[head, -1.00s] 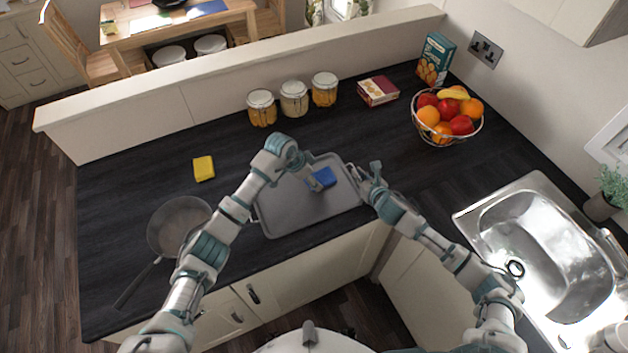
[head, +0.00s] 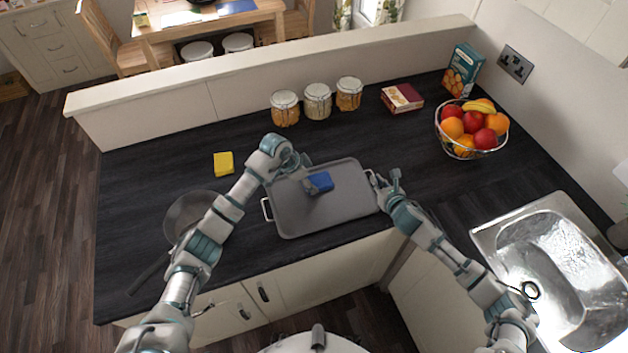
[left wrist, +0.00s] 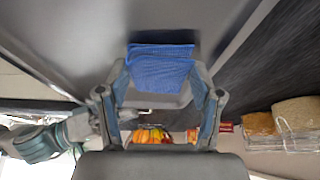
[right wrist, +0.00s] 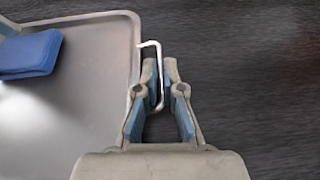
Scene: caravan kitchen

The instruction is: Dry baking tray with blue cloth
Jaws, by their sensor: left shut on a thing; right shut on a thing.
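The grey baking tray (head: 300,215) lies on the dark worktop, with a wire handle at each short end. The blue cloth (head: 320,182) is folded into a small pad over the tray's upper middle. My left gripper (head: 308,187) is shut on the cloth, which also shows between its fingertips in the left wrist view (left wrist: 160,66). Whether the cloth presses on the tray is hard to tell. My right gripper (right wrist: 158,75) is shut on the tray's right handle (right wrist: 150,44), and the cloth (right wrist: 30,54) shows at the left of that view.
A frying pan (head: 190,215) stands left of my left arm, and a yellow sponge (head: 223,163) lies behind it. Several items line the back: jars (head: 317,101), a small box (head: 402,98) and a fruit bowl (head: 470,130). The sink (head: 550,260) is at right.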

